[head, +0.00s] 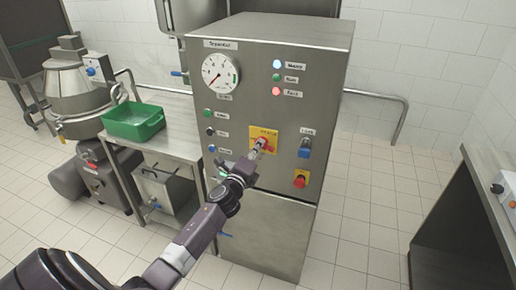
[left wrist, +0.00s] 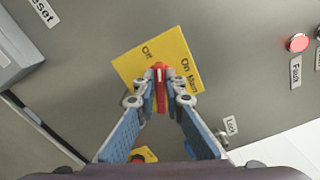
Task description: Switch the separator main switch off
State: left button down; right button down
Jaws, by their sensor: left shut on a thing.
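The separator main switch is a red rotary handle (left wrist: 161,88) on a yellow plate (head: 270,133) at the middle of the grey cabinet's front. In the left wrist view the plate (left wrist: 127,69) reads "Off" and "On Main". My left gripper (head: 257,150) reaches the switch from the front. In the left wrist view its two fingers (left wrist: 160,98) are shut on the red handle, one on each side. The handle's white mark lies near the gap between the two words; I cannot tell which position it is in. My right gripper is not in view.
A green tub (head: 133,121) stands on a steel table at left.

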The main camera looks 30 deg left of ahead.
pick_arm(q)
jog(key=n, duration=0.4)
jog(key=shift+f+n, duration=0.15)
jog(key=shift+n, duration=0.15)
dwell(0.5)
jog(key=c, duration=2)
grip_release()
jog(key=v, duration=1.2)
jog(key=shift+s, duration=0.1)
jog(key=shift+f, duration=0.15)
